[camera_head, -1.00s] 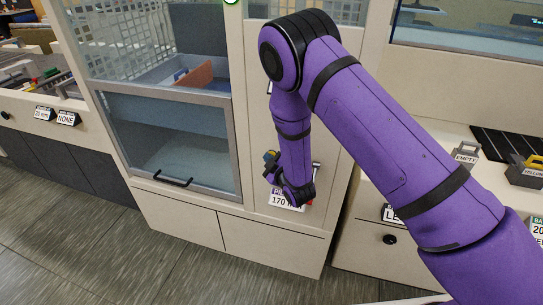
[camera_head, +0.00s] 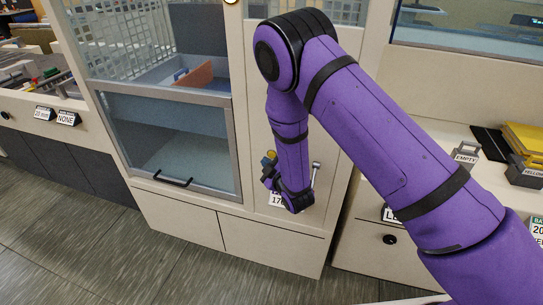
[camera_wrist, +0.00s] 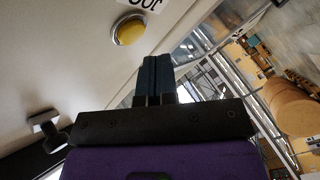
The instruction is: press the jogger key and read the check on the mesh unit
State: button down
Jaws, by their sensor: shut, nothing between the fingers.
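The mesh unit is the pale cabinet with a mesh guard (camera_head: 120,38) and a glazed lower door (camera_head: 170,145) in the head view. In the wrist view a round yellow key (camera_wrist: 128,29) with a metal rim sits on a pale panel, beside a partly cropped, upside-down label (camera_wrist: 145,3) that seems to read JOG. My gripper (camera_wrist: 154,60) is shut and empty, its dark blue fingers below and right of the key in the picture. A gap shows between them; depth is hard to judge. In the head view my wrist hides much of the panel. A lamp (camera_head: 232,2) at the top edge looks pale amber.
A partly hidden label (camera_head: 277,199) and a small lever (camera_head: 315,168) are close to my wrist. The door handle (camera_head: 172,181) juts out at left. A yellow stack (camera_head: 524,137) and tagged blocks stand on the right counter. Floor is clear at front left.

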jog(key=s, duration=0.1)
jog(key=s+a, duration=0.1)
jog(key=s, duration=0.2)
jog(key=shift+s+a, duration=0.1)
jog(key=shift+a, duration=0.15)
dwell(0.7)
